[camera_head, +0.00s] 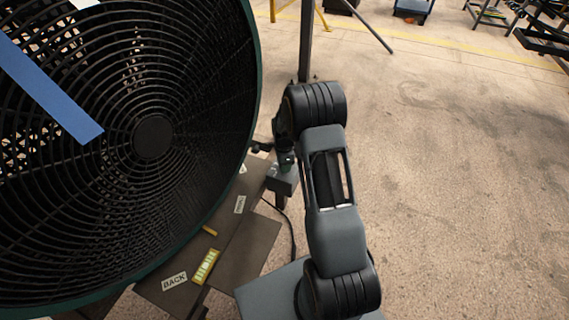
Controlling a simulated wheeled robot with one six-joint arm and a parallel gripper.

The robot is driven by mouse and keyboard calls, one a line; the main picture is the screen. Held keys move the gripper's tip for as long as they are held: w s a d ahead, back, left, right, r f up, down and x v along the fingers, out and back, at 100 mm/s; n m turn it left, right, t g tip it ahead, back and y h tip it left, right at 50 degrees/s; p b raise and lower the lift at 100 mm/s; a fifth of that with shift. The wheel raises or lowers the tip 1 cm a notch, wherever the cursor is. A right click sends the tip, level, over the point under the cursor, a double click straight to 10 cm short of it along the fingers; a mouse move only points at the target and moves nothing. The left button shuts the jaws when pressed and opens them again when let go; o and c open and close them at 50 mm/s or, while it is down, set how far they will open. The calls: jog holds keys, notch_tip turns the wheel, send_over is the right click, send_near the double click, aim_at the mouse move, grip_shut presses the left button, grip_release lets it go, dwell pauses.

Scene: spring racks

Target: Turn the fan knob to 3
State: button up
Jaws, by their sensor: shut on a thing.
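The big round fan (153,137) with black wire grille and dark green rim fills the left of the head view. A small grey box (282,180) stands just right of its lower rim. My gripper (285,160) is small and dark in this view, low over the top of the box, partly behind my own arm. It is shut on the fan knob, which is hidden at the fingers. The knob's numbers and pointer cannot be read.
Dark flat plates (248,245) lie below the fan, with a "BACK" label (174,281) and a yellow level-like piece (206,266). A black cable (292,235) hangs by the box. A dark post (306,40) stands behind. The floor at right is clear.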

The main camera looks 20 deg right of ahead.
jog(key=o, duration=0.9)
notch_tip(320, 180, up, 14)
jog(key=shift+f+p, duration=0.1)
jog(key=shift+p, duration=0.4)
dwell(0.3)
